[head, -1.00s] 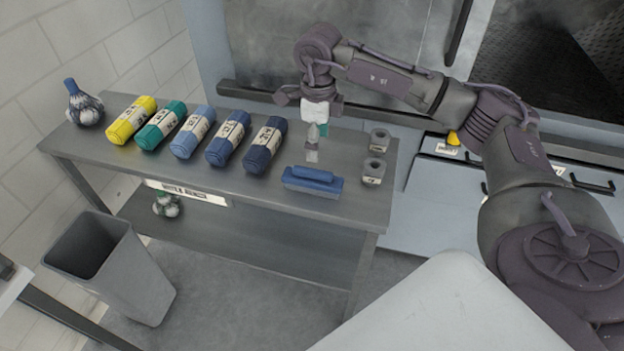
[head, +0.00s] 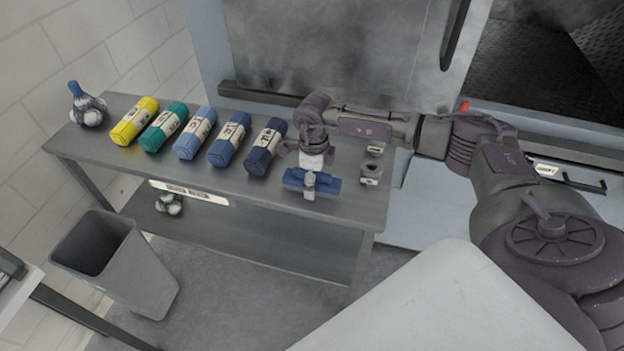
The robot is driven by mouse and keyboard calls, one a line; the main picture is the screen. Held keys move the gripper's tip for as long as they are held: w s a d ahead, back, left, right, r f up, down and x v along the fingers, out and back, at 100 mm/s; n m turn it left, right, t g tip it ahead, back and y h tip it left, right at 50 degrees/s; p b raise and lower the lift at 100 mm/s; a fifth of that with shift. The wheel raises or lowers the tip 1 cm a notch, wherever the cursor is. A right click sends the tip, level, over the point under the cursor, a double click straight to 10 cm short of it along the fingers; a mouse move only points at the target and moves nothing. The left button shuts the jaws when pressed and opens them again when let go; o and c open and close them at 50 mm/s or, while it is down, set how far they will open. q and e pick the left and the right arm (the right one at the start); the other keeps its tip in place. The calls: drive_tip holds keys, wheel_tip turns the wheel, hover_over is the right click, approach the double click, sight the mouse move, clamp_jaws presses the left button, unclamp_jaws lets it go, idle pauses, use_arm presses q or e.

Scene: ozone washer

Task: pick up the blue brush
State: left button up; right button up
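The blue brush (head: 328,188) lies on the right part of the grey metal table (head: 225,180) in the head view. My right gripper (head: 310,187) points down right at the brush, at the middle of its handle. One grey finger shows in front of the handle, and the far finger is hidden behind the gripper and brush. I cannot tell whether the fingers are closed on it. The brush appears to rest on the tabletop. My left gripper is not in view.
Yellow (head: 134,121), teal (head: 162,127), light blue (head: 195,132), blue (head: 229,138) and dark blue (head: 266,146) rolls lie left of the brush. Grey blocks with holes (head: 371,171) stand to its right. A net bag (head: 87,105) is at the far left. A grey bin (head: 118,265) stands below.

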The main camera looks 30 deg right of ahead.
clamp_jaws()
drive_tip(key=shift+w+r+b, duration=0.1)
drive_tip(key=shift+r+b, duration=0.25)
drive_tip(key=shift+r, duration=0.35)
wheel_tip(320, 180, up, 3)
drive_tip(key=shift+f+b, duration=0.2)
drive_tip(key=shift+b, duration=0.45)
drive_tip(key=s+d+r+b, duration=0.3)
drive_tip(key=s+d+r, duration=0.3)
drive_tip(key=s, duration=0.4)
drive_tip(key=shift+r, duration=0.55)
